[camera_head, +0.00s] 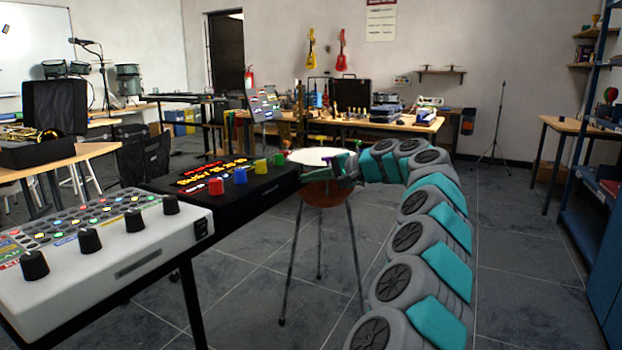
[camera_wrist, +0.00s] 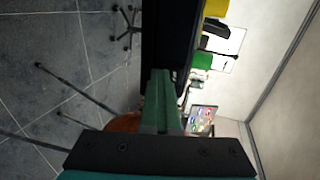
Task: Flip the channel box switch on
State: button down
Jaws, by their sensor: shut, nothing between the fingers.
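A black box (camera_head: 262,182) with red, blue, yellow and green knobs stands on a stand, right of a white box (camera_head: 130,262) with black knobs. I cannot tell for sure which is the channel box. The white box has a black rocker switch (camera_head: 201,228) on its right end. My gripper (camera_head: 308,177) is at the right end of the black box. In the wrist view my gripper's green fingers (camera_wrist: 161,74) are together and empty, with their tips at the dark box end (camera_wrist: 170,35). Small pale marks show beside the tips; the switch and its position are not clear.
A round-topped stool or drum (camera_head: 318,157) on thin legs stands just behind my gripper. Its legs also show in the wrist view (camera_wrist: 75,88). Cluttered workbenches (camera_head: 400,125) are farther back.

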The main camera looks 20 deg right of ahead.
jog(key=shift+w+a+r+p, duration=0.1)
jog(key=shift+w+r+p, duration=0.05)
jog(key=shift+r+p, duration=0.3)
jog(key=shift+w+a+r+p, duration=0.1)
jog(key=shift+r+p, duration=0.2)
jog(key=shift+r, duration=0.2)
jog(key=shift+s, duration=0.1)
jog(key=shift+s+d, duration=0.1)
jog(key=shift+s, duration=0.2)
jog(key=v, duration=1.3)
jog(key=shift+d, duration=0.45)
jog(key=shift+f, duration=0.1)
